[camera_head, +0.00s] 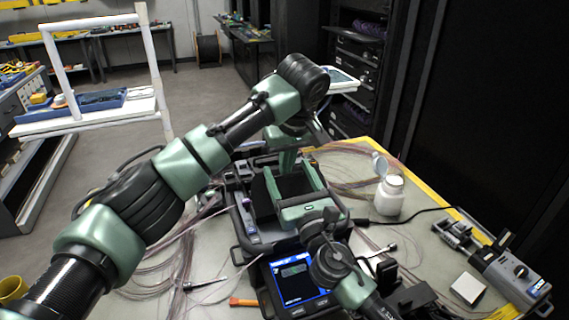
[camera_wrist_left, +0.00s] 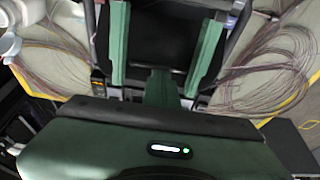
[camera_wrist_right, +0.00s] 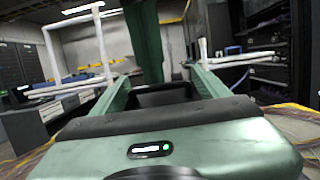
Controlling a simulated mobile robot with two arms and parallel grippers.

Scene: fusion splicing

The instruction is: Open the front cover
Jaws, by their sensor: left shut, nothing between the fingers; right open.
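The fusion splicer stands on the table with its lit screen (camera_head: 297,276) facing front. A dark panel, perhaps its front cover, shows between green fingers in the left wrist view (camera_wrist_left: 160,50); whether it is raised I cannot tell. My left gripper (camera_head: 286,158) reaches down from above at the splicer's far side. Its fingers (camera_wrist_left: 163,80) are shut and empty. My right gripper (camera_head: 287,168) comes in low from the front, wide open over the splicer's top. In the right wrist view its fingers (camera_wrist_right: 160,80) stand either side of a dark part, and the left gripper (camera_wrist_right: 145,40) rises behind. Contact is unclear.
A white bottle (camera_head: 389,196) with an open lid stands right of the splicer. A grey device (camera_head: 510,275) is at the table's right edge. Loose fibre coils (camera_wrist_left: 268,70) lie around. An orange tool (camera_head: 243,302) lies in front on the left.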

